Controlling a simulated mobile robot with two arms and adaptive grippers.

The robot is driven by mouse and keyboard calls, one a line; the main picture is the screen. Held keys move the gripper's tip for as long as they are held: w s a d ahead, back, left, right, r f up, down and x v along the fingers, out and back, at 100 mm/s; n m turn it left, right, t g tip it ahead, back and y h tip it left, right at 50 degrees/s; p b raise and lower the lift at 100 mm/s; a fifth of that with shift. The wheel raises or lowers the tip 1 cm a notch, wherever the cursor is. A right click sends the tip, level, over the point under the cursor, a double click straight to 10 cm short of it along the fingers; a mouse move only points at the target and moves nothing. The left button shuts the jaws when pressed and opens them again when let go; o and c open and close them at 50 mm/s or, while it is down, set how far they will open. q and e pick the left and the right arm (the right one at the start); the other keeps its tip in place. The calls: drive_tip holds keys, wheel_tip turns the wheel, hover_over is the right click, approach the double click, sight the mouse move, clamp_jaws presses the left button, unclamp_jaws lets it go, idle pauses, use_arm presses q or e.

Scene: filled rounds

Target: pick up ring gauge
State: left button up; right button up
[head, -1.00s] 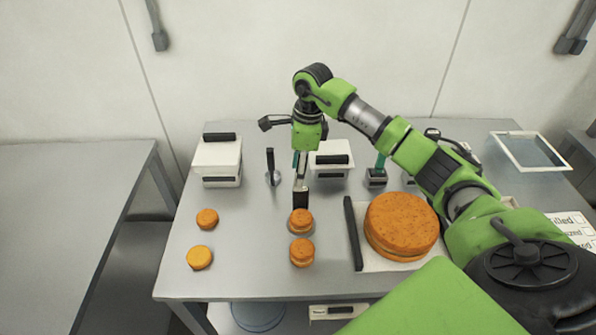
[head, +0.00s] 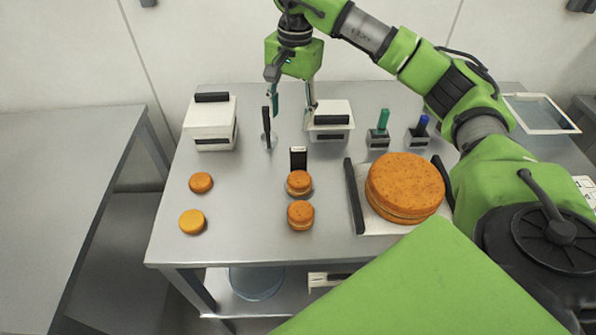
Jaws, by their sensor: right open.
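The ring gauge appears to be the piece with an upright black handle (head: 298,158) with a pale top. A grey rim shows around the base of a small orange filled round (head: 299,182) just in front of the handle. I cannot tell how closely the rim fits around the round. My right gripper (head: 293,112) is open and empty. It hangs above and behind the handle, apart from it, with its fingers pointing down. My left gripper is not in view.
Another filled round (head: 300,215) stands in front, with two single rounds (head: 201,182) (head: 192,221) at left. A black-handled tool (head: 267,128), white boxes (head: 210,130) (head: 330,132) and green and blue-topped holders (head: 378,138) (head: 419,137) stand behind. A large cake (head: 404,187) is at right.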

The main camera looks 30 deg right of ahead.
drive_tip(key=s+r+n+b, duration=0.1)
drive_tip(key=s+r+n, duration=0.1)
drive_tip(key=n, duration=0.2)
drive_tip(key=n+p, duration=0.2)
hover_over(299, 152)
wheel_tip(299, 152, down, 8)
drive_tip(key=shift+f, duration=0.1)
wheel_tip(299, 152, down, 5)
drive_tip(key=shift+r+p, duration=0.1)
drive_tip(key=shift+p, duration=1.05)
drive_tip(key=shift+f, duration=0.25)
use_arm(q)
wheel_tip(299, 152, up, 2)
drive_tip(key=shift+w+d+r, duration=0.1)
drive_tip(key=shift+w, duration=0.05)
use_arm(e)
clamp_jaws()
